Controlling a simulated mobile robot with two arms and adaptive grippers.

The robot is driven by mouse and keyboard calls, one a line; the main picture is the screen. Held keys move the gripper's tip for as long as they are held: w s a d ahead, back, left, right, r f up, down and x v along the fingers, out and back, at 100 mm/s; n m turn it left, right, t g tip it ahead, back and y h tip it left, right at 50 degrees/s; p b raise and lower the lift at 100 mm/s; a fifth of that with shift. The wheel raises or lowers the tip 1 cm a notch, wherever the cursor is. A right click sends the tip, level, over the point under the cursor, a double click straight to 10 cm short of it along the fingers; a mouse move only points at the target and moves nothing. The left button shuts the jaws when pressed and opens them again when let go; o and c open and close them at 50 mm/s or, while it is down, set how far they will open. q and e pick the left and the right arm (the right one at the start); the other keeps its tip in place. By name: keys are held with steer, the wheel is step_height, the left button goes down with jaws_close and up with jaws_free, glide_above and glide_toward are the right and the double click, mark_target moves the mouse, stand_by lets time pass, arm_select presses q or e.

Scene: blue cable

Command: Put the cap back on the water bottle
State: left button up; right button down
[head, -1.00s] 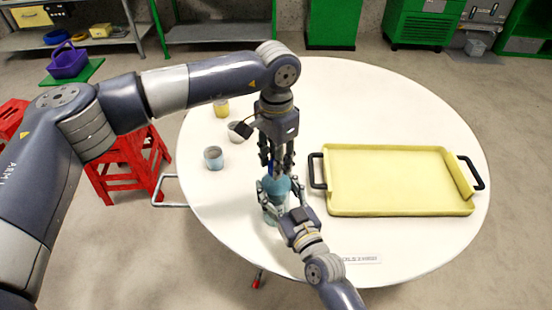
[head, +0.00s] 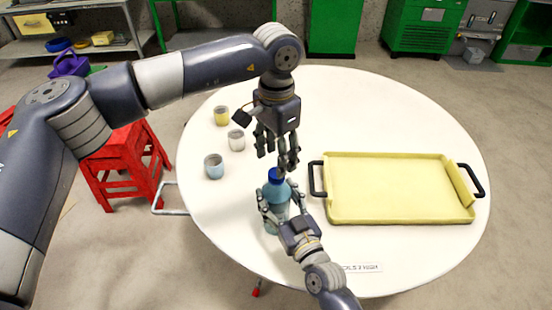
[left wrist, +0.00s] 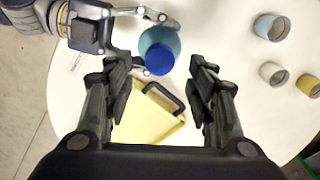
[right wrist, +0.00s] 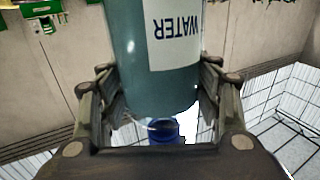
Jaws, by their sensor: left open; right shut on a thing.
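The teal water bottle (head: 274,205) stands upright near the table's front. My right gripper (head: 283,213) is shut around it. In the right wrist view the bottle (right wrist: 125,60) appears upside down with a white "WATER" label. The blue cap (head: 276,174) sits at the top of the bottle and appears in line with the neck; whether it is screwed tight I cannot tell. It also shows in the left wrist view (left wrist: 159,60) and the right wrist view (right wrist: 163,131). My left gripper (head: 278,160) is open and empty just above the cap, with its fingers pointing down.
A yellow tray (head: 400,215) with black handles lies to the right. Three cups, yellow (head: 222,116), white (head: 237,140) and light blue (head: 214,167), stand to the left. A small printed label (head: 361,268) lies near the front edge. The back of the white table (head: 350,100) is clear.

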arm_select(q)
steer(key=shift+c, duration=0.3)
steer(key=n, duration=0.4)
steer(key=shift+r+n, duration=0.15)
steer(key=shift+n, duration=0.25)
steer(key=n, duration=0.6)
steer(key=shift+r, duration=0.25)
steer(key=n, duration=0.4)
steer(key=shift+r+n, duration=0.15)
steer(key=shift+n, duration=0.15)
steer(key=n, duration=0.6)
steer(key=shift+r, duration=0.25)
steer(key=n, duration=0.6)
steer(key=shift+r, duration=0.2)
steer(key=n, duration=0.4)
steer(key=shift+r+n, duration=0.2)
steer(key=shift+n, duration=0.2)
steer(key=n, duration=0.4)
steer(key=shift+r+n, duration=0.15)
steer(key=shift+n, duration=0.15)
steer(key=n, duration=0.5)
steer(key=shift+r, duration=0.2)
